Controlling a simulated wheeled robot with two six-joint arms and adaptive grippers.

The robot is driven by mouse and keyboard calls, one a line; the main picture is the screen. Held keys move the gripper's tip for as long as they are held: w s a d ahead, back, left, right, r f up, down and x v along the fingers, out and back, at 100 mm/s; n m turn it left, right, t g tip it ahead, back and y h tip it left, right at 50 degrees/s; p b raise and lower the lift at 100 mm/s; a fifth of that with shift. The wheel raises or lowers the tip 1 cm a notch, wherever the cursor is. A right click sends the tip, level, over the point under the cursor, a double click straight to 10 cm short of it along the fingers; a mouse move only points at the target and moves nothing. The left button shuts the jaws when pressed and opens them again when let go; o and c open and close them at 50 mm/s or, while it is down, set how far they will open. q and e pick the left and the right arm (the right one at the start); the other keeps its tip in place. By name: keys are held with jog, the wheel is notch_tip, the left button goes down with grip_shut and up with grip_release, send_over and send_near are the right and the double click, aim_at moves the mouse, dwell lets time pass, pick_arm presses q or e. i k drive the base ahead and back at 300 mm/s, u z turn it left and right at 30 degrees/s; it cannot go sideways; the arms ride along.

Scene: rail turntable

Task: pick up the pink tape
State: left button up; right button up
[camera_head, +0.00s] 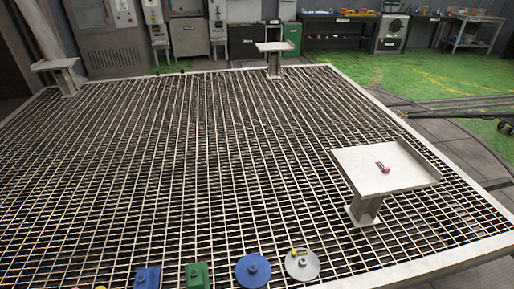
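A small pink object (383,168), which looks like the pink tape, lies on the pale square top of a pedestal stand (360,160) at the right of the head view. It is too small to make out in detail. Neither of my grippers shows in this view.
A large metal grating (200,160) with a pale raised frame fills the floor. Two more stands rise at its far left (56,64) and far middle (273,46). Blue (253,270), green (197,275) and grey (302,265) pieces line the near edge. Benches and cabinets stand behind.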

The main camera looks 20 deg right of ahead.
aim_at(384, 169)
jog(key=z, duration=1)
